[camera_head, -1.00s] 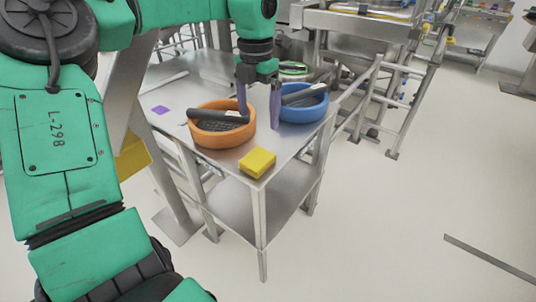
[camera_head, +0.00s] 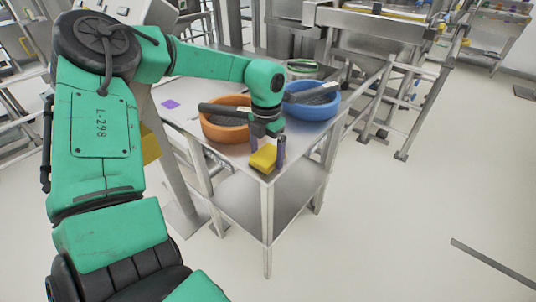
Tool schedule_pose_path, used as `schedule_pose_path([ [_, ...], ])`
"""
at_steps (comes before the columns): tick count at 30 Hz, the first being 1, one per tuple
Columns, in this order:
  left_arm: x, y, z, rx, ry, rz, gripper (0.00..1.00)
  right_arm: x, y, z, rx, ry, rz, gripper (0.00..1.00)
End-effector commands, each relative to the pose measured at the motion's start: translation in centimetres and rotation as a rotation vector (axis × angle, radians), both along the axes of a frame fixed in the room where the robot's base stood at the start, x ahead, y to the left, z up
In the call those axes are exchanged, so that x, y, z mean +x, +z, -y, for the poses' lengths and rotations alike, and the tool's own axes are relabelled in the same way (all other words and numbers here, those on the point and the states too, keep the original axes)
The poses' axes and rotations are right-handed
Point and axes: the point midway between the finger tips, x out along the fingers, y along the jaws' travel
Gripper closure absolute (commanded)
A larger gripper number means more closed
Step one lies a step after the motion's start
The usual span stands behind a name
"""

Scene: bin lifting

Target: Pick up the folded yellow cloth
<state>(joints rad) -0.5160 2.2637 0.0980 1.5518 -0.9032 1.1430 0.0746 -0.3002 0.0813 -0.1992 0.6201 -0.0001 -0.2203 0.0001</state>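The folded yellow cloth (camera_head: 262,158) is a small block-like bundle near the front corner of the metal table (camera_head: 228,156). My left gripper (camera_head: 268,154) points down over the cloth, with one purple finger at its left and the other at its right. The fingers are spread apart. I cannot tell whether they touch the cloth, which looks to be still on the table. The gripper hides part of the cloth's far side. My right gripper is not in view.
An orange bin (camera_head: 222,132) stands just behind and left of the cloth, and a blue bin (camera_head: 318,109) stands behind right. Each holds dark items. A purple patch (camera_head: 171,104) lies at the table's left.

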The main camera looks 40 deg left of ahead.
Motion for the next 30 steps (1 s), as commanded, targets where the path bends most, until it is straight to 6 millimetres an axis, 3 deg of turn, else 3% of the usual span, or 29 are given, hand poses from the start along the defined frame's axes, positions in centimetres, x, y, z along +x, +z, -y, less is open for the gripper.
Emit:
schedule_pose_path([
  [1,0.0,0.0,0.0,0.000,0.000,0.000,0.27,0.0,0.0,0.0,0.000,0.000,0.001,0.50],
  [4,0.0,0.0,0.0,0.000,0.000,0.000,0.65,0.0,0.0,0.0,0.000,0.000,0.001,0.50],
  [5,0.0,0.0,0.0,0.000,0.000,0.000,0.69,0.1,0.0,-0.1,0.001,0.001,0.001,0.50],
  [13,0.0,0.3,0.0,0.000,0.000,0.001,0.69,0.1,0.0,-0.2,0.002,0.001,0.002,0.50],
  [17,0.1,1.5,0.0,0.000,0.000,0.004,0.69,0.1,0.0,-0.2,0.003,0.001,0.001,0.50],
  [22,0.2,5.7,0.0,0.001,0.000,0.007,0.69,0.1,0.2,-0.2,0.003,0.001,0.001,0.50],
  [30,0.1,15.8,0.0,0.002,0.001,0.005,0.69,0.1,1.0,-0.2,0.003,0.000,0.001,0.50],
])
